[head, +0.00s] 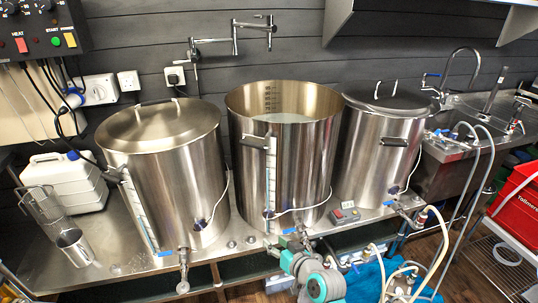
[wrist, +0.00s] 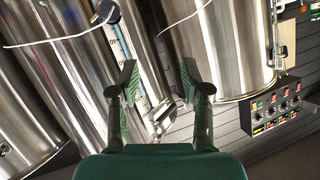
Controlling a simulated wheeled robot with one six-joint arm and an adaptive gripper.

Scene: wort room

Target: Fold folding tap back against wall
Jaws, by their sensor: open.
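The folding tap (head: 235,38) is a polished, jointed pipe on the dark slatted wall, seen in the head view behind and above the kettles. It stretches right from its wall mount, its outer part ending above the open middle kettle (head: 283,150). My gripper (wrist: 157,85) shows in the wrist view with its two dark fingers apart and nothing between them. Kettle walls and a scale strip lie beyond the fingers. A small shiny metal piece lies beyond them too; I cannot tell whether it is the tap. My fingertips are not clearly seen in the head view.
A lidded kettle (head: 165,165) stands left and another lidded kettle (head: 378,150) right. A control box (head: 40,28) hangs upper left, also in the wrist view (wrist: 275,110). A wall shelf (head: 338,18) is right of the tap. A sink (head: 490,110) with hoses stands far right.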

